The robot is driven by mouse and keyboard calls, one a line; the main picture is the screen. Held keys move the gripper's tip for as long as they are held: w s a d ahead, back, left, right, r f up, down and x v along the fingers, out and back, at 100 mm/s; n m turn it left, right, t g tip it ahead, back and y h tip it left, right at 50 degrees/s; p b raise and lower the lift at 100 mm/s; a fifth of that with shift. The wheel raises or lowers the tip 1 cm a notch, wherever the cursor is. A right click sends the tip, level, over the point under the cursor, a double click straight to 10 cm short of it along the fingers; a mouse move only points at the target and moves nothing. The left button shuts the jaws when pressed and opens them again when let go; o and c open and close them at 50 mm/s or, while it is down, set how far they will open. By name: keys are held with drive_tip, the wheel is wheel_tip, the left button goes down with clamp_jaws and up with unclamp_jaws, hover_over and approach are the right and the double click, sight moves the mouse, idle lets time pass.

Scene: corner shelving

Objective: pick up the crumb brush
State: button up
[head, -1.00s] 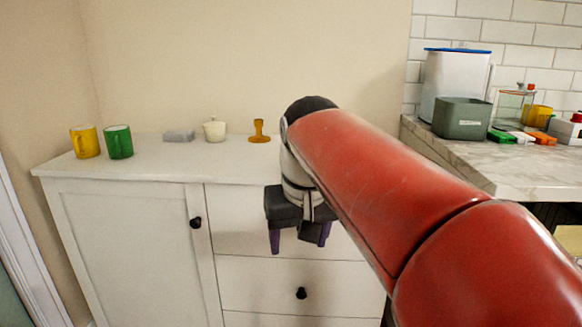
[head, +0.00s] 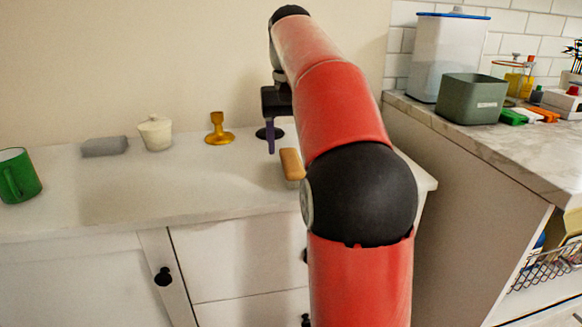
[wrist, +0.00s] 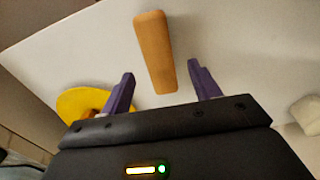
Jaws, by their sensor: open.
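The crumb brush, which I take to be the long tan-orange block (head: 292,164), lies on the white cabinet top, partly hidden behind my arm in the head view. In the wrist view the brush (wrist: 155,50) extends away from the camera, its near end between the lines of the two fingers. My gripper (head: 270,148) is above the cabinet top, just left of and behind the brush in the head view; only one purple finger shows clearly there. In the wrist view my gripper (wrist: 160,72) is open, with nothing visibly held.
An amber stamp-shaped object (head: 218,130), cream pot (head: 155,133), grey block (head: 104,146) and green mug (head: 17,176) stand to the left. A marble counter (head: 440,117) with a green-grey bin (head: 471,99) is at right.

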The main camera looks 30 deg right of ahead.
sight(292, 159)
drive_tip(key=f, duration=0.2)
drive_tip(key=f+b, duration=0.1)
drive_tip(key=f, duration=0.1)
drive_tip(key=shift+s+f, duration=0.2)
drive_tip(key=shift+f, duration=0.05)
drive_tip(key=shift+c, duration=0.3)
drive_tip(key=c, duration=1)
drive_tip(key=shift+c, duration=0.2)
wheel_tip(292, 159, up, 10)
drive_tip(key=shift+p, duration=0.85)
